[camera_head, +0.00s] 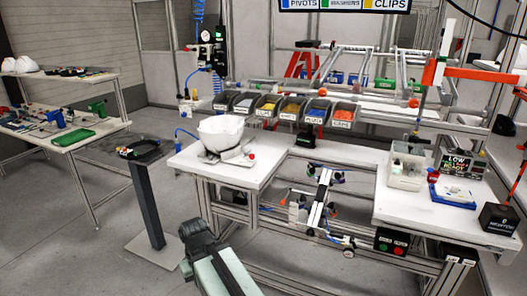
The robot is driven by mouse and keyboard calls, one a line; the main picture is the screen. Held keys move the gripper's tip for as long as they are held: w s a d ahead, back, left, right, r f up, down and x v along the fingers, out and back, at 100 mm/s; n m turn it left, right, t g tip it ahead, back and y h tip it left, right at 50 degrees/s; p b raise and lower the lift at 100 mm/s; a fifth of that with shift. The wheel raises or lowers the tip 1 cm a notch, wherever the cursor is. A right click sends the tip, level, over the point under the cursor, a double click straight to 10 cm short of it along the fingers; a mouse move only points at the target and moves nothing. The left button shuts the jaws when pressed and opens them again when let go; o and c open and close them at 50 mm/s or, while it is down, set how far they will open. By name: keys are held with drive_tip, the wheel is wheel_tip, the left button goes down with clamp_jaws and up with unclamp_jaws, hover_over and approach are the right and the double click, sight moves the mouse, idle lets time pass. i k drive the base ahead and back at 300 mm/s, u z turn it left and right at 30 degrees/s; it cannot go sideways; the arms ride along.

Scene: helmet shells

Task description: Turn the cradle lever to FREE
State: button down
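A white helmet shell (220,134) sits open side up, like a bowl, on a pale cradle (238,158) on the left part of the white workbench. A small red ball knob (252,156) shows at the cradle's right side; it looks like the end of the cradle lever. The lever's arm and any FREE marking are too small to read, so its setting cannot be told. A pale green and dark grey link at the bottom centre appears to be part of my arm, below and in front of the bench. My gripper cannot be made out.
Parts bins (292,108) line the bench's back. A dark stand (146,200) is left of the bench. A white-beamed fixture (322,205) occupies the bench's front recess. A clear box (405,170) and blue tray (452,196) are right. Floor at lower left is open.

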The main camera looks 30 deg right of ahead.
sight(251, 156)
drive_tip(key=i, duration=0.85)
drive_tip(key=u, duration=0.05)
